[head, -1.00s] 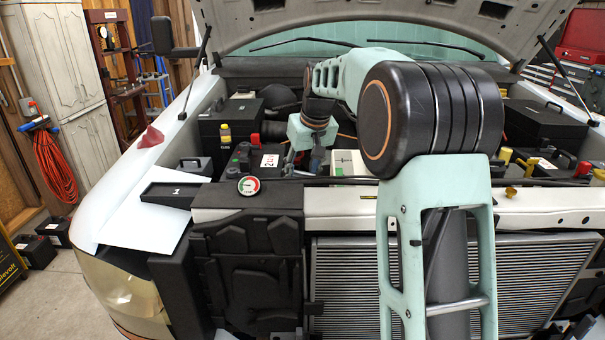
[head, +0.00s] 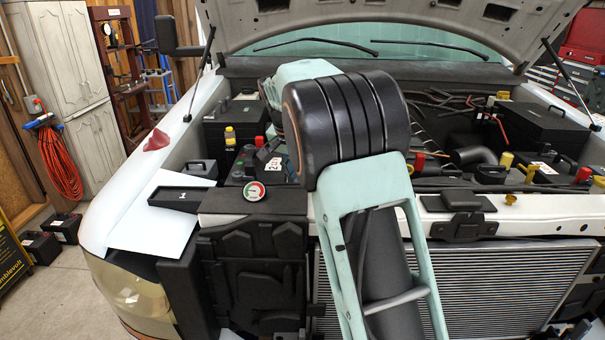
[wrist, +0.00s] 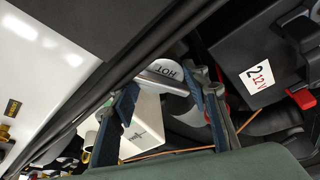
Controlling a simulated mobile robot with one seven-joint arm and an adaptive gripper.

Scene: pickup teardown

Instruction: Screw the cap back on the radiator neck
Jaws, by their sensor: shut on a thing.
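In the wrist view, the pale cap marked HOT (wrist: 165,72) sits between the two fingertips of my gripper (wrist: 166,84), which is shut on it. The underside of the cap is hidden, and I cannot make out the radiator neck for certain. In the head view my arm hides the gripper and the cap. The finned radiator (head: 485,285) shows at the front of the engine bay.
A long dark bar (wrist: 110,75) crosses close to the fingers. A battery marked 2 12V (wrist: 255,75) is on the right. In the head view, a round gauge (head: 253,190) and a black tray marked 1 (head: 182,196) lie at the front left. The raised hood (head: 400,22) is overhead.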

